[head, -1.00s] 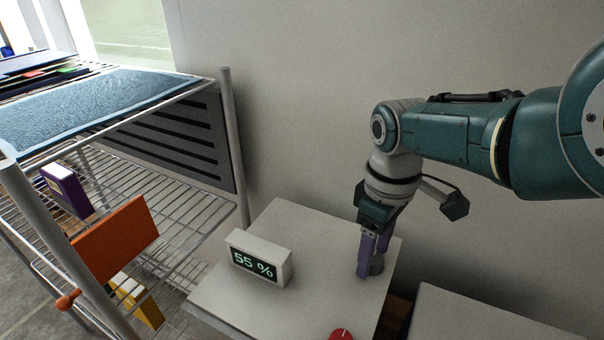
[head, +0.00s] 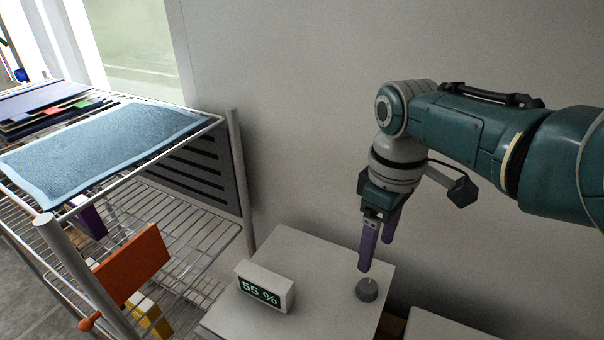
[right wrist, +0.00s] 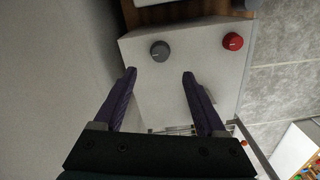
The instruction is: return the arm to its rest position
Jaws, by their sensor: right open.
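My right gripper (head: 377,255) has purple fingers and hangs over a white cabinet top (head: 325,300) in the head view. It is open and empty. A grey knob (head: 367,290) stands on the cabinet top just below the fingertips, apart from them. In the right wrist view my right gripper (right wrist: 160,75) shows its two fingers spread, with the grey knob (right wrist: 160,50) beyond the tips and a red knob (right wrist: 233,41) to the right. My left gripper is not in view.
A display box (head: 264,286) reading 55 % sits on the cabinet. A wire rack (head: 190,240) stands at left, with a blue mat (head: 100,145) on its top shelf and an orange panel (head: 130,262) at its front. A plain wall is behind the arm.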

